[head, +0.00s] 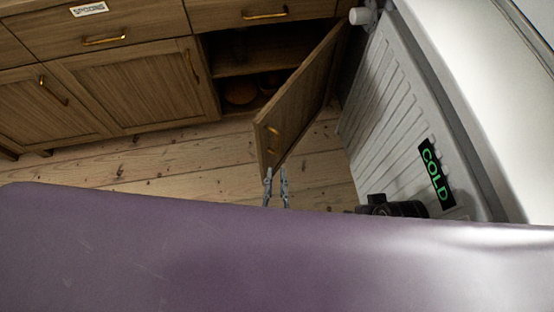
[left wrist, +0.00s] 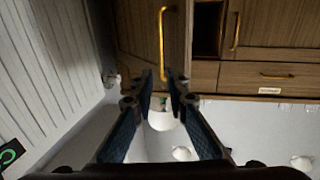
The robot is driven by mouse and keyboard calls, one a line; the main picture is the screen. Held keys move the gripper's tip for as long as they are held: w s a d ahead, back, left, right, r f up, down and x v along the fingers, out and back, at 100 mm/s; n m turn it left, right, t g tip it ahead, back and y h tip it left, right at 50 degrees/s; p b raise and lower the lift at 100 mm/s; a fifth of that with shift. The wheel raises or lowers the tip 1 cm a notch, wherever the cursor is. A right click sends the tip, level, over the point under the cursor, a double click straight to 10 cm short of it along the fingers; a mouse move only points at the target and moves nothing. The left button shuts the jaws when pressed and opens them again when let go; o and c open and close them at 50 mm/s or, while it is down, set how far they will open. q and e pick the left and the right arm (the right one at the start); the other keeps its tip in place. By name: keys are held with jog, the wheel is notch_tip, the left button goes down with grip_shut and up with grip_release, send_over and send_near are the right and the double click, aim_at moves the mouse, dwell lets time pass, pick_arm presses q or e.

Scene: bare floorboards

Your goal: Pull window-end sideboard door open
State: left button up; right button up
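The sideboard (head: 122,90) is wooden, with brass handles. Its door by the radiator (head: 300,98) stands swung out, showing a dark shelf space with rounded brown items inside. My left gripper (head: 276,173) is at the free end of this door, fingers apart. In the left wrist view the door's brass handle (left wrist: 162,42) stands upright just ahead of the fingertips of my left gripper (left wrist: 161,76), in line with the gap between them. I cannot tell whether they touch it. The rest of my left arm is hidden in the head view. My right gripper is not in view.
A pale ribbed radiator (head: 385,110) with a green "COLD" label stands close to the right of the open door, leaving little room there. Other sideboard doors and drawers (head: 100,40) are shut. Bare floorboards (head: 190,155) lie clear in front of the sideboard.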

pick_arm(q)
jog(key=shift+s, duration=0.55)
